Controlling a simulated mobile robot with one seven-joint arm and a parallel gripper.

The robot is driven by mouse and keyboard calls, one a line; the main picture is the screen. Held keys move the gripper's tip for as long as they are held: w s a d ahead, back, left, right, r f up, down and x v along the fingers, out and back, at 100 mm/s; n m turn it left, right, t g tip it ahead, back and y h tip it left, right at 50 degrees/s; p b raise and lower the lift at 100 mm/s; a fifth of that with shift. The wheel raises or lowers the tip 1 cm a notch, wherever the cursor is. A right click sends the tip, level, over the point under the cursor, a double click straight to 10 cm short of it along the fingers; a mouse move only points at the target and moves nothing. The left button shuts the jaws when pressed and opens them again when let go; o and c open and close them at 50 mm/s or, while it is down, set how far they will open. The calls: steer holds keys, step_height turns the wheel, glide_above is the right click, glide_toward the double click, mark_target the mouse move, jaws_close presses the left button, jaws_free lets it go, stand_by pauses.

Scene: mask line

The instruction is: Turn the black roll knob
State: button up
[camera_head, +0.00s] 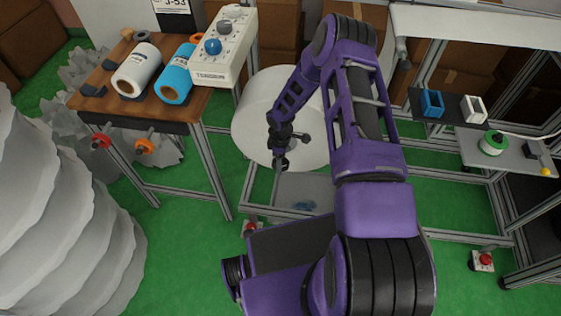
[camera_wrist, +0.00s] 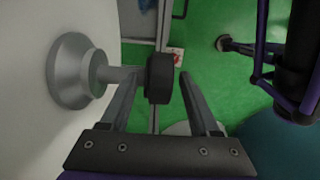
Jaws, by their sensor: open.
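The black roll knob (camera_wrist: 160,78) shows in the wrist view at the end of a short grey shaft. The shaft comes out of a round grey flange (camera_wrist: 68,72) on a pale surface at the left. My gripper (camera_wrist: 159,88) is open, with one finger on each side of the knob. I cannot tell whether either finger touches it. In the head view my gripper (camera_head: 281,152) points down in front of the large white roll (camera_head: 262,108). The knob is hard to make out there.
A wooden table (camera_head: 112,62) at the left carries a white roll (camera_head: 137,70), a blue roll (camera_head: 177,80) and a white control box (camera_head: 224,45). Shelves with a blue holder (camera_head: 432,103) and a green-white spool (camera_head: 493,143) stand at the right. Green floor (camera_head: 180,220) lies open between.

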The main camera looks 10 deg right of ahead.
jaws_close()
stand_by(0.3)
